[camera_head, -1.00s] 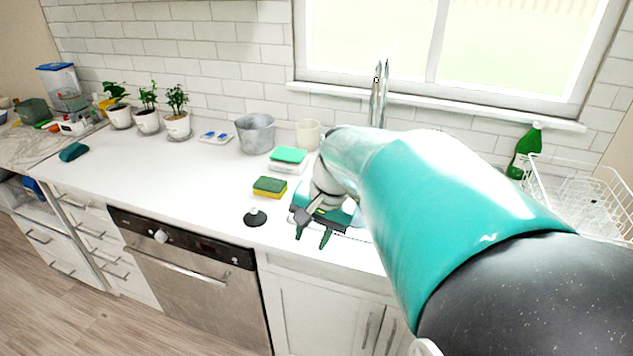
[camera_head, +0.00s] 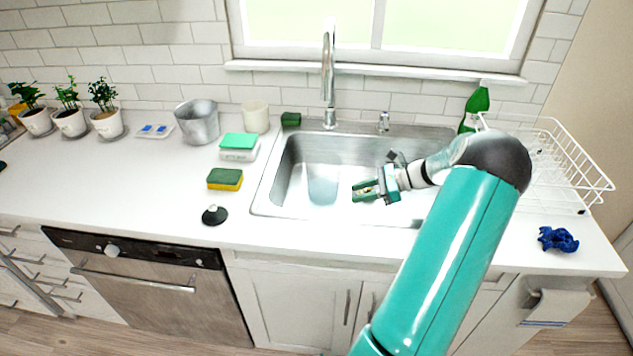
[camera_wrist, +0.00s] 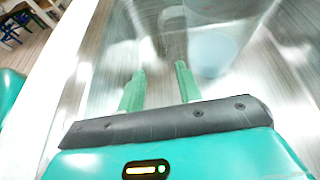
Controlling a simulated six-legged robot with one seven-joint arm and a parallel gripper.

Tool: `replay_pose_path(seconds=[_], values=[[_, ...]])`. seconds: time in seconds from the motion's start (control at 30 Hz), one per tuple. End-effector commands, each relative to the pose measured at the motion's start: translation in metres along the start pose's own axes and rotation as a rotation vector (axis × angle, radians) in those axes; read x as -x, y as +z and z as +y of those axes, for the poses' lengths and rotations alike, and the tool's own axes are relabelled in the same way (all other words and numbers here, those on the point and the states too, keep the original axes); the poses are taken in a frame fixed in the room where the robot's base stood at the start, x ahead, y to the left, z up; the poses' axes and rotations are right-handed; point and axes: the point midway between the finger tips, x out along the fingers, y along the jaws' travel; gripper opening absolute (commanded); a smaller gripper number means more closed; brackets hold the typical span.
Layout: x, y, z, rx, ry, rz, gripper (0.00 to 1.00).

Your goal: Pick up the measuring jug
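A see-through, pale bluish vessel (camera_head: 322,186), which looks like the measuring jug, stands in the left part of the sink. Its handle and markings cannot be made out. In the wrist view it is a blurred, pale blue round shape (camera_wrist: 210,52) beyond the fingers and to their right. My gripper (camera_head: 364,191) is over the sink, right of the vessel and apart from it, with its fingers pointing left. In the wrist view the two green fingers of my gripper (camera_wrist: 158,85) are spread with nothing between them.
The steel sink (camera_head: 272,185) has a tall faucet (camera_head: 329,80) behind it. Left are a yellow-green sponge (camera_head: 225,180), a black stopper (camera_head: 214,215), a metal bucket (camera_head: 198,122) and a cream cup (camera_head: 255,117).

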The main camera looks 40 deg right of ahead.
Motion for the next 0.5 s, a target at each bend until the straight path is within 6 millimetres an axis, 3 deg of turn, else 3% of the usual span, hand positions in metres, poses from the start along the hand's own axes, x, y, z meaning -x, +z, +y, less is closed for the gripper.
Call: replay_pose_path(seconds=[0.1,0.23,0.5], values=[[0.010,-0.012,-0.003,-0.039,-0.030,-0.040,0.35],[0.005,-0.014,-0.004,-0.046,-0.035,-0.048,0.35],[-0.046,-0.011,-0.004,-0.046,-0.031,-0.045,0.35]])
